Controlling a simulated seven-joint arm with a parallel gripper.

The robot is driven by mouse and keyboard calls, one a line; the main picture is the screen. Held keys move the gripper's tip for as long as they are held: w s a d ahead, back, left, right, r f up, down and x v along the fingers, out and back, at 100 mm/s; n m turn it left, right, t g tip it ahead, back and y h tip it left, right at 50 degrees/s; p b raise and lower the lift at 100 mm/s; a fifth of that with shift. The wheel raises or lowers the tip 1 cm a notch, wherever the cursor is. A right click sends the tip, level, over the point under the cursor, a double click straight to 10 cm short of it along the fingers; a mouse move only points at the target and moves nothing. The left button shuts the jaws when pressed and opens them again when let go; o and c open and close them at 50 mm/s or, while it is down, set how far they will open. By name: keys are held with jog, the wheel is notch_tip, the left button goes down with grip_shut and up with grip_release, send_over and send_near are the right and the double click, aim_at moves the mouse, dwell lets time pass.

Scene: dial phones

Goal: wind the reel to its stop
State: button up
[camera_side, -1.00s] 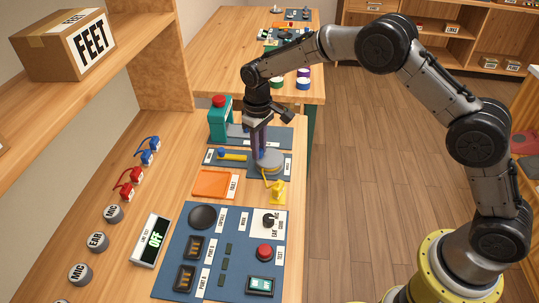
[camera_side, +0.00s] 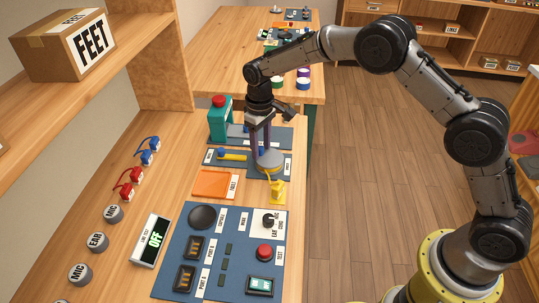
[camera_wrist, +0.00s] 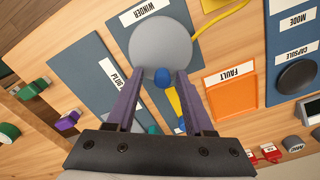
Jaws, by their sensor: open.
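The reel is a grey round disc on the blue WINDER panel, seen in the wrist view (camera_wrist: 160,48) and in the side view (camera_side: 270,161). A blue knob (camera_wrist: 162,79) stands at the disc's near edge in the wrist view. My gripper (camera_wrist: 160,76) is open, its purple fingers on either side of the knob with visible gaps. In the side view my gripper (camera_side: 261,148) points down over the reel. Whether a finger touches the disc cannot be told.
A yellow bar (camera_side: 234,156) lies left of the reel, and a yellow cord piece (camera_side: 277,190) is in front. An orange FAULT tray (camera_side: 214,184) is nearby. A teal stand with a red top (camera_side: 219,120) rises behind. A shelf (camera_side: 95,55) overhangs at left.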

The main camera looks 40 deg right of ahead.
aim_at(261, 147)
jog(key=shift+r, duration=0.1)
jog(key=shift+r, duration=3.95)
